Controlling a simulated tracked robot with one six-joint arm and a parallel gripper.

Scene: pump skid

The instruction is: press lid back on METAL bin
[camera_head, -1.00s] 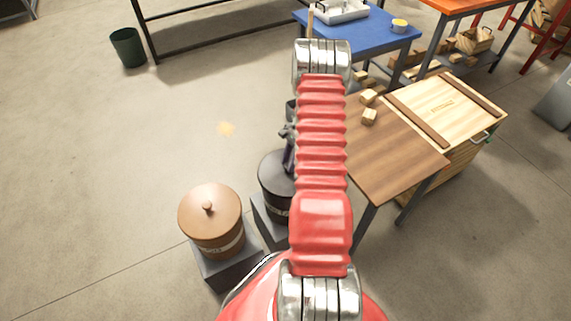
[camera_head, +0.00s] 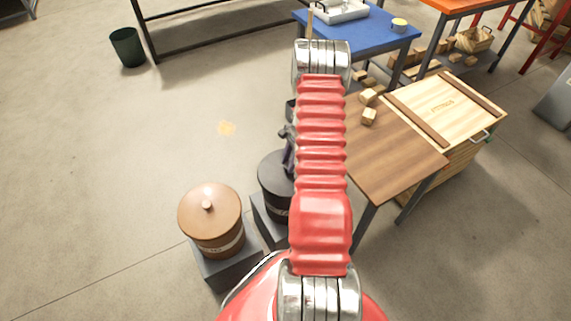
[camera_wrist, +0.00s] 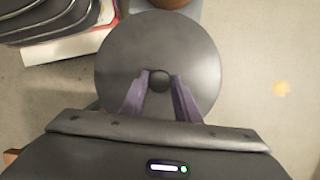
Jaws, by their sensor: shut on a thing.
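The dark grey bin (camera_head: 274,208) stands on a grey block, partly hidden behind my red arm. Its round dark lid (camera_wrist: 190,50) fills the middle of the wrist view, with a small knob (camera_wrist: 159,82) at its centre. My gripper (camera_wrist: 160,84) is shut on the knob, with one finger on each side. In the head view my gripper (camera_head: 289,158) shows only in part beside the arm, over the lid. The lid lies level on top of the bin as far as I can see. The wrist view hides the rim, so I cannot tell how tightly it sits.
A brown lidded bin (camera_head: 212,238) stands on a block to the left. A brown table (camera_head: 400,160) and a wooden crate (camera_head: 450,105) are on the right. A blue table (camera_head: 355,38) and a green bucket (camera_head: 128,46) stand farther back. The floor at left is clear.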

